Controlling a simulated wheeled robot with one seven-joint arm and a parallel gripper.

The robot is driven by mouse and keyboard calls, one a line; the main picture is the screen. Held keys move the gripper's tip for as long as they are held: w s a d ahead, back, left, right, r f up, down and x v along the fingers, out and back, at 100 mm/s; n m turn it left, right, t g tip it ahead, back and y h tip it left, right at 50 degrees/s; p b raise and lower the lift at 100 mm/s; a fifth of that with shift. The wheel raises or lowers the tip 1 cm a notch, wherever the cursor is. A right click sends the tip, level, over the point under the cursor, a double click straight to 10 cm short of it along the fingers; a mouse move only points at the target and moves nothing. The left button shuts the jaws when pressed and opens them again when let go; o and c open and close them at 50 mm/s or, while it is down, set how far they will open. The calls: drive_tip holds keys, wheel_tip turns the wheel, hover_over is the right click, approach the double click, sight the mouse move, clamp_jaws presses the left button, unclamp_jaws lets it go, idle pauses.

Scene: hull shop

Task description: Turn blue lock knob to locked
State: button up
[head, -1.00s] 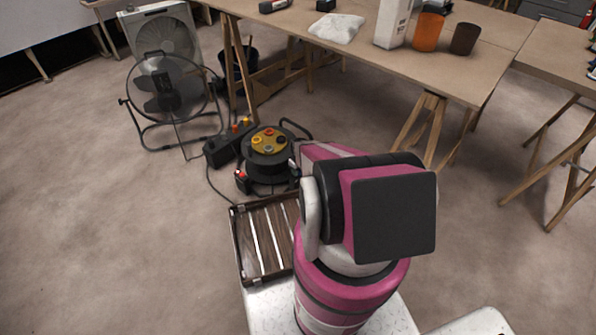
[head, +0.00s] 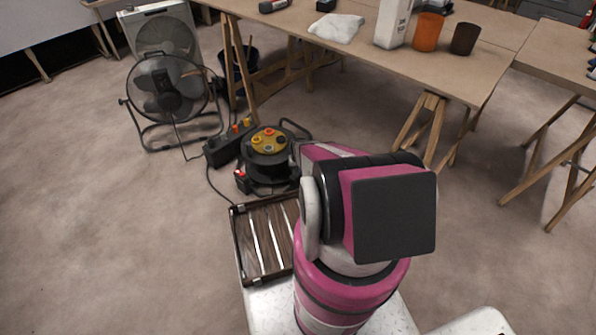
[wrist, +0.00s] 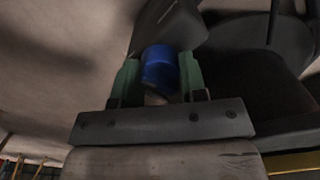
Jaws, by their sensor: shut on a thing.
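The blue lock knob (wrist: 160,68) shows in the wrist view as a blue rounded piece. It sits between the two green-tipped fingers of my gripper (wrist: 158,80), which is shut on it. A dark grey part (wrist: 170,25) lies just beyond the knob and covers its far side. I cannot tell from this view which way the knob is turned. In the head view my magenta arm hides the gripper and the knob.
A black cable reel (head: 268,155) with a yellow face and a black power box (head: 224,148) stand on the floor beyond my arm. A fan (head: 165,90) stands at the left. A wooden table (head: 470,75) spans the back. Open floor lies at the left.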

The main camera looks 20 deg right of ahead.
drive_tip(key=m, duration=0.5)
drive_tip(key=shift+m, duration=2.5)
drive_tip(key=o, duration=0.9)
drive_tip(key=shift+r, duration=0.1)
wheel_tip(320, 180, up, 11)
drive_tip(key=shift+f, duration=0.2)
